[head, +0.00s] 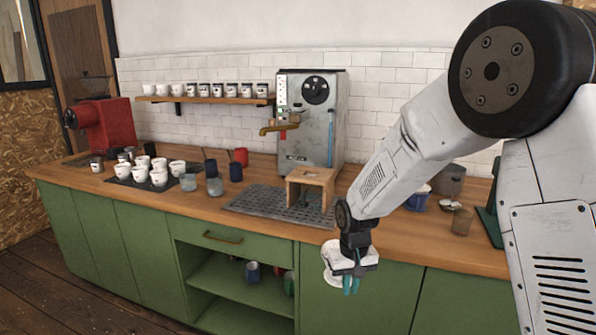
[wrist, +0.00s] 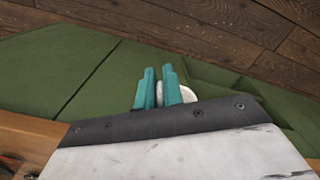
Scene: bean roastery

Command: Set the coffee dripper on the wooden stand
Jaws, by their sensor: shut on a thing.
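My gripper (head: 350,286) hangs in front of the green cabinet, below the counter's front edge, with its teal fingers pointing down. It is shut on the white coffee dripper (head: 331,262), which shows left of the fingers, partly hidden by the gripper. In the wrist view, the teal fingers (wrist: 160,78) are close together, and a white rounded edge of the dripper (wrist: 188,94) shows beside and behind them. The wooden stand (head: 312,175) is upright on the dark drip grid, behind and left of my gripper. Its top has a hole and looks empty.
A steel coffee machine (head: 318,120) stands behind the stand. White cups (head: 159,177) and dark tumblers sit left on the wooden counter (head: 262,178). A blue-and-white cup (head: 418,198) and a brown glass (head: 461,221) stand right, behind my arm.

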